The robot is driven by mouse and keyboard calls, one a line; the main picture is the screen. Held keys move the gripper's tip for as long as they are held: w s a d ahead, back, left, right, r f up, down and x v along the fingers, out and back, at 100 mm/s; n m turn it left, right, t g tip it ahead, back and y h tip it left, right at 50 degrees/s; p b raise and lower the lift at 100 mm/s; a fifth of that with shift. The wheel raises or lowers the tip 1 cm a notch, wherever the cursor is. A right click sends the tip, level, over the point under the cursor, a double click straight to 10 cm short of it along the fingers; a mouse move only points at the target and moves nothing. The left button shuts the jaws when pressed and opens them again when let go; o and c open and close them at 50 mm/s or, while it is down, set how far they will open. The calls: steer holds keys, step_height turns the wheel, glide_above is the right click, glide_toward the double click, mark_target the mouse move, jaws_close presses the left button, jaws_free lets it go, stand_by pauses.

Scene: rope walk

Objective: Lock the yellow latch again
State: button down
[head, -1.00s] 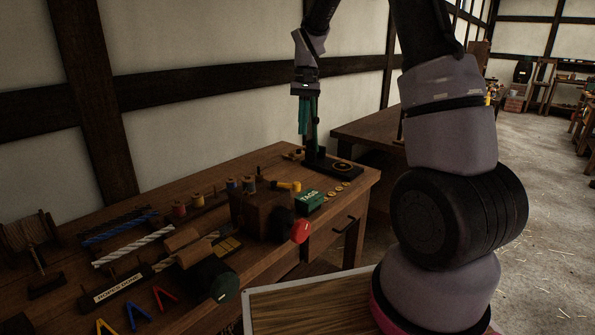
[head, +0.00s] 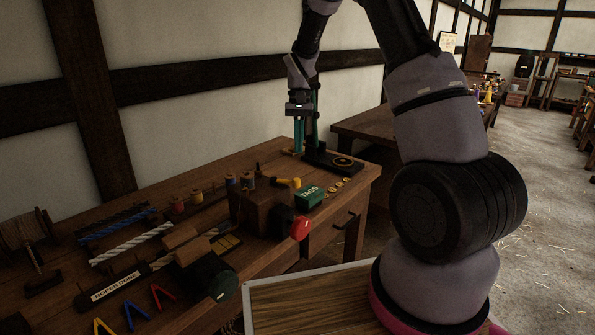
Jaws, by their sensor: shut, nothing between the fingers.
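A small yellow piece (head: 295,183) lies by the wooden block on the bench; it may be the yellow latch, but it is too small for me to tell its form or position. My gripper (head: 299,153) points down over the far end of the bench, its teal fingers shut and empty. It is behind the yellow piece, beside a black stand (head: 328,162) with a round brass-coloured ring on its base. I cannot tell whether the fingertips touch the bench or stand.
The wooden block (head: 256,212) with a red knob (head: 300,229) stands mid-bench. A green TAGS box (head: 311,194), yellow discs (head: 338,188) and thread spools (head: 178,205) are near. A dark cylinder (head: 210,280) and rope pieces (head: 130,244) lie in front and left.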

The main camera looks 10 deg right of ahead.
mark_target(285, 181)
steer(key=s+a+f, duration=0.1)
steer(key=s+f, duration=0.4)
steer(key=f, duration=0.1)
steer(key=shift+s+a+f, duration=0.15)
steer(key=shift+a, duration=0.2)
